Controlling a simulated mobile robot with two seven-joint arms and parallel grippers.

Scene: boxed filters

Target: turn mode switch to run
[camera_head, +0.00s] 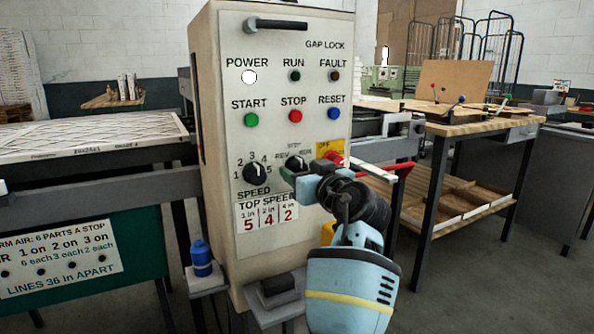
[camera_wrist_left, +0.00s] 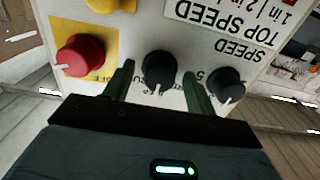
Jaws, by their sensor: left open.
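The mode switch (camera_head: 295,162) is a black knob on the cream control panel (camera_head: 270,110), below the STOP button and right of the SPEED knob (camera_head: 255,173). Its labels are partly hidden by my left gripper (camera_head: 303,171). In the left wrist view, which shows the panel upside down, the mode switch (camera_wrist_left: 157,68) stands between the two green fingers of my left gripper (camera_wrist_left: 160,88). The fingers are open, one each side, with visible gaps to the knob. Its white pointer mark faces down in that picture, toward the upper side on the panel. My right gripper is not in view.
A red knob (camera_wrist_left: 80,55) on a yellow OFF plate sits close beside one finger. The SPEED knob (camera_wrist_left: 226,84) is close beside the other finger. A blue bottle (camera_head: 201,258) stands at the panel's lower left. A wooden workbench (camera_head: 480,124) is at the right.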

